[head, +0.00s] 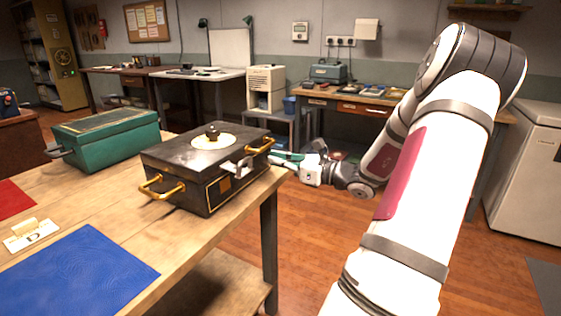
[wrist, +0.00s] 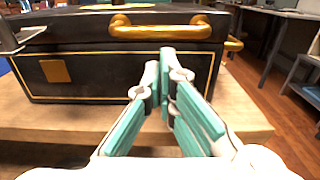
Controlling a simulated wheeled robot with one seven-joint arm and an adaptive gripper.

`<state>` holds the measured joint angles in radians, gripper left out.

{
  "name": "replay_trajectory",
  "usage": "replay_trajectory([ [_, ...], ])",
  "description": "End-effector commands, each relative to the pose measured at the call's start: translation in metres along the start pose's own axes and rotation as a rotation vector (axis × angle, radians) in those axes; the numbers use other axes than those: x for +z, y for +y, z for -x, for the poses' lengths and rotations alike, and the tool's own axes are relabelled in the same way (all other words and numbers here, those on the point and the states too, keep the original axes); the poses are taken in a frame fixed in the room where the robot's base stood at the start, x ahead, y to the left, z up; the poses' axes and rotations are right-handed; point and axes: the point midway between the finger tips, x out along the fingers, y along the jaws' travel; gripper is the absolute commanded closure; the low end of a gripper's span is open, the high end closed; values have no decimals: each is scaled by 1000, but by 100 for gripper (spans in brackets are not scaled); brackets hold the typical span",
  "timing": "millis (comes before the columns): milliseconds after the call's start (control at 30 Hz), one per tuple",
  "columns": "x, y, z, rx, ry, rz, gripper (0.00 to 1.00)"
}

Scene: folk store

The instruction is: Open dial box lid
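The dial box (head: 190,185) is a black case with gold trim on the wooden table. Its lid (head: 175,150) is down and carries a dark knob on a pale round dial (head: 213,140). A metal latch-like piece (head: 236,168) shows on its front side. Gold handles are at both ends. My gripper (head: 275,158) is at the box's right end, beside the right handle (head: 260,146). In the wrist view, my gripper (wrist: 160,68) has its fingertips together with nothing between them, just below a gold handle (wrist: 160,28) and seemingly apart from it.
A green case (head: 105,140) stands left of the dial box. A blue mat (head: 80,270), a red mat (head: 12,198) and a small card with a tan block (head: 30,234) lie on the table (head: 185,235). Open floor lies right of the table edge.

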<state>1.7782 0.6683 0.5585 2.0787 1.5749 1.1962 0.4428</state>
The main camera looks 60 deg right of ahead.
Motion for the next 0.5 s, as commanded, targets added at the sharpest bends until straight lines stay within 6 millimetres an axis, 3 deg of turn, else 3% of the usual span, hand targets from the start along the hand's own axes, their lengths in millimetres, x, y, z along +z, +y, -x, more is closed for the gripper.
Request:
replay_trajectory([
  [500, 0, 0, -14, 1, 0, 0, 100],
])
